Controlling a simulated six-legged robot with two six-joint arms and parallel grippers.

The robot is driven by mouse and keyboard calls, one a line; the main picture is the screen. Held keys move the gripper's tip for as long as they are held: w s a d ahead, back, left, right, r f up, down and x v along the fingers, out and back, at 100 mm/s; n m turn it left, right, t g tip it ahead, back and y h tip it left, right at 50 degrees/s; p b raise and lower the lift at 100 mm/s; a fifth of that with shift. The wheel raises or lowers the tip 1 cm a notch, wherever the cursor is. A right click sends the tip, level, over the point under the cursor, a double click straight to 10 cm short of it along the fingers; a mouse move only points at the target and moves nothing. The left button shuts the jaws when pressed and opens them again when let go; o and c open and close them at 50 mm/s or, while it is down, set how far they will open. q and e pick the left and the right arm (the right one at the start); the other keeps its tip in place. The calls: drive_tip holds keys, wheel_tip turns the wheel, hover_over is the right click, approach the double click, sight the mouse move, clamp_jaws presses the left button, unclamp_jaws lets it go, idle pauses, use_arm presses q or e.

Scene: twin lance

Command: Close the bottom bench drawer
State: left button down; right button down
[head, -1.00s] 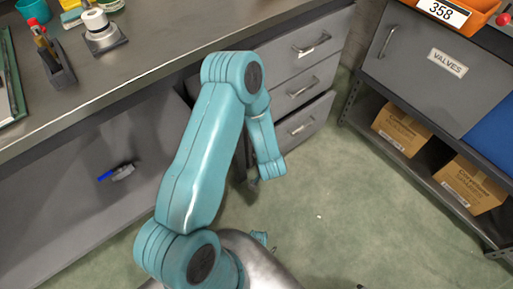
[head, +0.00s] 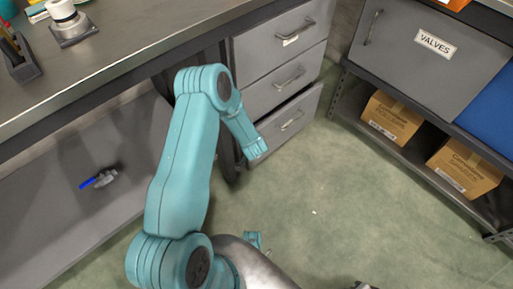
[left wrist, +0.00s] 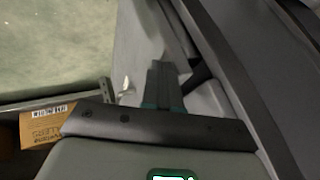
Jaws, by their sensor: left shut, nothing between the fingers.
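The bottom bench drawer (head: 268,140) is the lowest of three grey drawers at the bench's right end in the head view. It stands slightly out, with a dark gap along its top edge. Its metal handle (head: 291,121) is at the middle of its front. My left arm reaches toward the drawer stack, its forearm ending in front of the bottom drawer's left part. The left gripper is hidden in the head view. In the left wrist view the left gripper (left wrist: 164,68) is shut and empty, beside a pale grey panel; I cannot tell whether they touch.
Above are the middle drawer (head: 262,97) and top drawer (head: 255,47), both looking shut. To the right is a shelf unit with a VALVES bin (head: 400,60) and two cardboard boxes (head: 393,117). A blue-handled valve (head: 100,179) lies on the bench's lower shelf.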

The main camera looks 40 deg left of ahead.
use_arm(q)
drive_tip(key=shift+a, duration=0.1)
drive_tip(key=a, duration=0.4)
drive_tip(key=shift+w+a+r, duration=0.1)
drive_tip(key=shift+w+a, duration=0.05)
drive_tip(key=shift+a, duration=0.05)
use_arm(e)
drive_tip(key=shift+r, duration=0.15)
use_arm(q)
drive_tip(key=shift+a, duration=0.1)
